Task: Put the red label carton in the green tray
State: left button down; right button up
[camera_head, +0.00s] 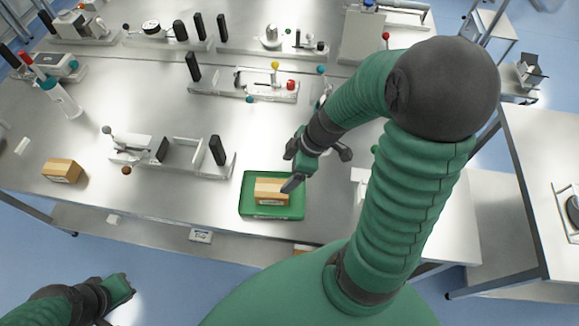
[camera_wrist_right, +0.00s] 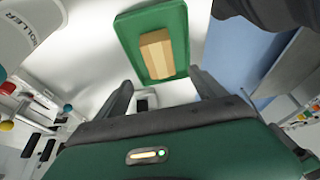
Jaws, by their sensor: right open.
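A tan carton (camera_head: 271,190) lies inside the green tray (camera_head: 243,207) near the table's front edge. It also shows in the tray in the right wrist view (camera_wrist_right: 157,54). Its label colour is too small to tell. A second tan carton (camera_head: 62,170) lies on the table at the left; its label colour is also unclear. My right gripper (camera_head: 293,183) is open, with its visible finger over the tray's right part in the head view. In the right wrist view nothing is held between the fingers (camera_wrist_right: 160,78). My left gripper (camera_head: 118,288) is low at the left, off the table; its jaws are unclear.
A metal fixture (camera_head: 180,160) with black handles stands left of the tray. Another fixture (camera_head: 250,85) with coloured knobs stands behind. A bottle (camera_head: 62,98) stands at the back left. Bare table lies between the left carton and the tray, along the front.

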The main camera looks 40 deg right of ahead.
jog(key=a+m+h, duration=0.3)
jog(key=a+m, duration=0.5)
jog(key=m, duration=0.1)
jog(key=shift+s+a+r+g, duration=0.3)
jog(key=shift+s+r, duration=0.05)
jog(key=shift+r, duration=0.1)
jog(key=shift+d, duration=0.15)
